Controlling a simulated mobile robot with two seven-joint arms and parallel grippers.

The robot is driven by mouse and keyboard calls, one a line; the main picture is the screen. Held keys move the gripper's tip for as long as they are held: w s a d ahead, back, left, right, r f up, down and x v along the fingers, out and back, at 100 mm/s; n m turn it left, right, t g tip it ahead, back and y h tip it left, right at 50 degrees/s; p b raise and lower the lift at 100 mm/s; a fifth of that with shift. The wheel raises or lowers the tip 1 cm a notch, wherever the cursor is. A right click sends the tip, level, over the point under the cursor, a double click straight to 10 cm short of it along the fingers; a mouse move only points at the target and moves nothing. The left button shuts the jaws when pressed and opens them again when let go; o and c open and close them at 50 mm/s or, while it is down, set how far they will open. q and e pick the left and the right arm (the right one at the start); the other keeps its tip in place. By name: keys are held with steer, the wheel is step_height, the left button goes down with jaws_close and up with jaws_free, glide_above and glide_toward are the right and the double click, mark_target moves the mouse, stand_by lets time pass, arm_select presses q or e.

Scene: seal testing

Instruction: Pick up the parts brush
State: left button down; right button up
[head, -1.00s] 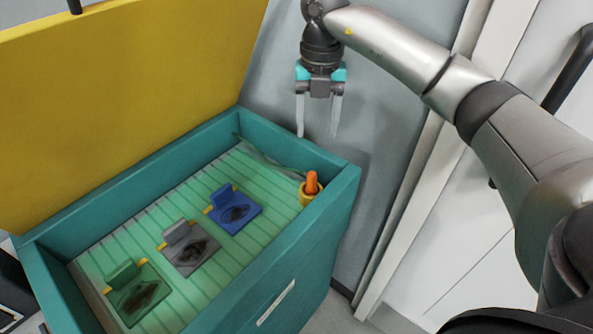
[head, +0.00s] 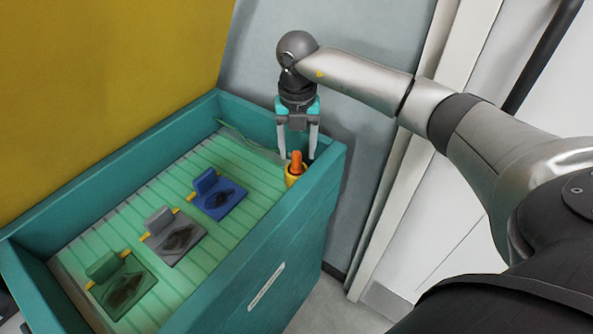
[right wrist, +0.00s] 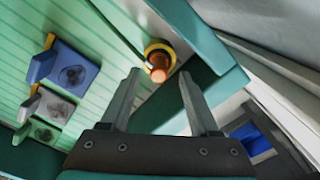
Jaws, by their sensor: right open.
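The parts brush shows as an orange handle (head: 296,161) standing upright in a yellow round holder (head: 291,180) at the right inner corner of the teal box. Its lower part is hidden in the holder. My right gripper (head: 298,155) is open and points down just above the handle, its fingers on either side of it in the head view. In the right wrist view the orange handle (right wrist: 157,68) lies beyond the gap between the fingertips (right wrist: 159,76). I cannot tell whether the fingers reach down past its top. My left gripper is not in view.
The teal box (head: 333,190) has raised walls close to the holder and a yellow raised lid (head: 100,90) behind. Blue (head: 221,199), grey (head: 175,240) and green (head: 125,289) plates with dark marks lie on its ribbed green floor. A grey wall stands behind.

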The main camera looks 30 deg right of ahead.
mark_target(297, 153)
step_height(297, 153, down, 3)
steer(key=shift+a+f, duration=0.1)
steer(key=shift+f, duration=0.05)
jaws_close()
stand_by(0.4)
